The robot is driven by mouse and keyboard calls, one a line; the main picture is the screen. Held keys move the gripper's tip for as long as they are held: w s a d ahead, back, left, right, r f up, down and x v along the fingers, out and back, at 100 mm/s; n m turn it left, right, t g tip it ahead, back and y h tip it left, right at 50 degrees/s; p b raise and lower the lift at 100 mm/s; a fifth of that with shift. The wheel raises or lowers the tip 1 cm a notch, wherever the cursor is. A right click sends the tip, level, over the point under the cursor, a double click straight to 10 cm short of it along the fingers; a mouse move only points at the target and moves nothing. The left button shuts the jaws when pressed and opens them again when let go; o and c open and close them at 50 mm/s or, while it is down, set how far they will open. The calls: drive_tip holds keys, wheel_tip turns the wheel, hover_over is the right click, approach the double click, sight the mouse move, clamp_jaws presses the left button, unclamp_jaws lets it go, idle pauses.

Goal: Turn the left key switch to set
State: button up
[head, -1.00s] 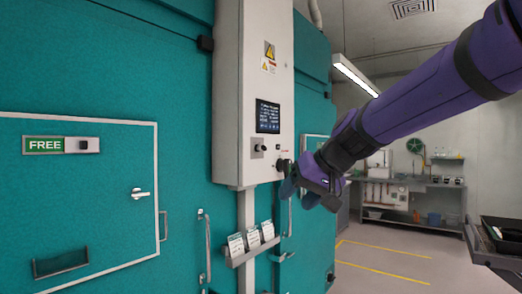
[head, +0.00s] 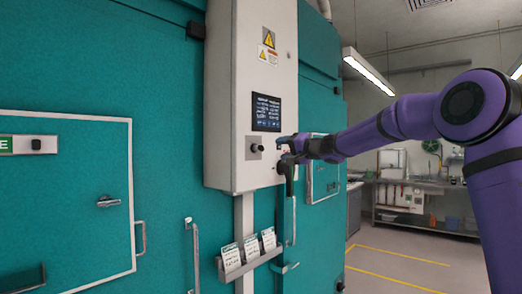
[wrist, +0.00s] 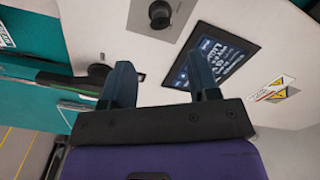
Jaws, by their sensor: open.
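The white control box (head: 222,100) carries a dark round knob on a small grey plate (head: 254,147), below the screen and on the left of its lower controls. I cannot read any marking on this knob or tell its setting. It shows at the top of the wrist view (wrist: 160,14). My gripper (head: 284,150) is in front of the box's right side, right of that knob. In the wrist view its two fingers (wrist: 163,78) are apart with nothing between them. A black rotary control (wrist: 100,72) lies beside the left finger; whether they touch is unclear.
A lit screen (head: 266,112) sits above the knob. A card holder (head: 248,264) and vertical handles are below the box. Open floor and a bench (head: 415,220) lie to the right.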

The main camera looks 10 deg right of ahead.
sight(262, 149)
drive_tip(key=x, duration=1)
drive_tip(key=shift+a, duration=0.1)
drive_tip(key=shift+c, duration=0.2)
drive_tip(key=c, duration=0.9)
